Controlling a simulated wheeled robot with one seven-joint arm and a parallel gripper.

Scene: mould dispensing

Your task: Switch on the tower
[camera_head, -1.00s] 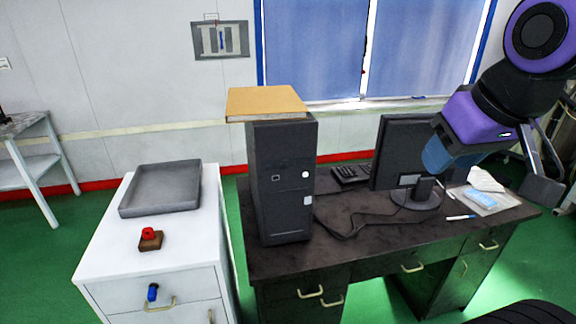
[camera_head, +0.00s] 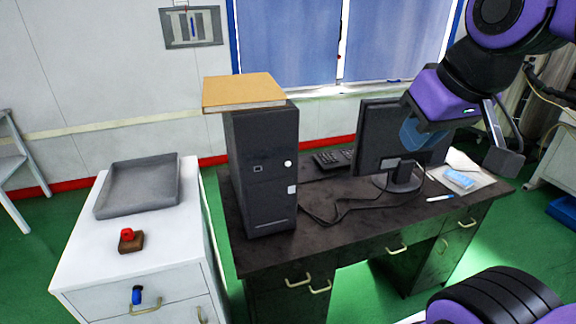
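The tower (camera_head: 258,205) is a dark grey computer case standing upright on the left end of the dark desk (camera_head: 345,225). Its front shows a small dark square (camera_head: 257,169), a round white button (camera_head: 288,163) and a white square (camera_head: 292,189) below that button. A tan box or book (camera_head: 243,93) lies on top of it. My gripper (camera_head: 460,143) is up at the right, in front of the monitor's right side and well apart from the tower. Its two fingers are spread wide, with nothing seen between them.
A monitor (camera_head: 375,125) and keyboard (camera_head: 332,158) stand right of the tower, with loose cables between. A white cabinet (camera_head: 75,262) at left bears a grey tray (camera_head: 168,199) and a red button on a brown base (camera_head: 130,240). The desk front beside the tower is clear.

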